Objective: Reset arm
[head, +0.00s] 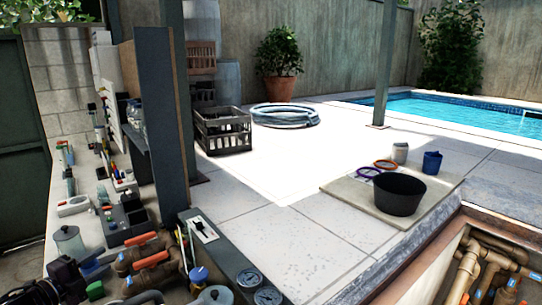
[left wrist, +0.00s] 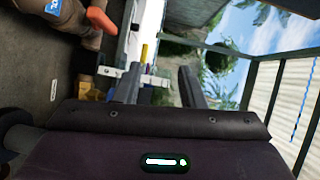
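My left gripper (left wrist: 160,80) shows in the left wrist view with its two dark fingers standing apart. Nothing is seen held between them; a pale bar and small items show beyond the gap. An orange valve handle (left wrist: 98,20) is at the upper left of that view, to the side of the fingers. In the head view I cannot clearly make out either gripper. My right gripper is in no view.
Pipes with orange-handled valves (head: 150,258) and gauges (head: 268,296) crowd the lower left. A cluttered bench (head: 90,215) and a dark post (head: 160,120) stand behind. A black bucket (head: 399,196) sits on a slab beside the open pit (head: 490,270). The central paving is clear.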

